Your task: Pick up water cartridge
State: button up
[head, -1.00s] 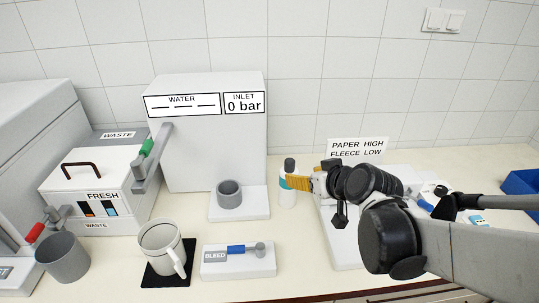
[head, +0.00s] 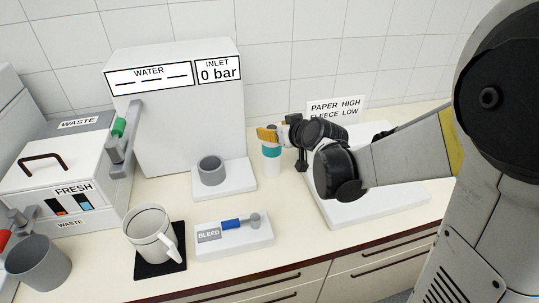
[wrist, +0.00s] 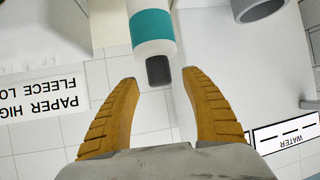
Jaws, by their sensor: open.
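The water cartridge appears to be the white bottle (head: 271,160) with a teal band and dark cap, upright on the counter right of the water machine. It also shows in the wrist view (wrist: 152,28), entering from the top edge. My gripper (head: 268,134) is at the cartridge's top in the head view, with its orange fingers covering the cap. In the wrist view my gripper (wrist: 160,76) is open, with the dark cap between the two fingertips and visible gaps on both sides. The cartridge's far end is out of the wrist view.
The water machine (head: 170,140) stands left, with a grey cup (head: 211,170) on its platform. A bleed lever block (head: 235,236) and a white mug (head: 150,235) on a black mat are in front. A white board (head: 385,195) and a paper/fleece sign (head: 335,109) are right.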

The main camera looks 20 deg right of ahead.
jog(key=shift+x, duration=1)
jog(key=shift+s+r, duration=0.1)
grip_shut()
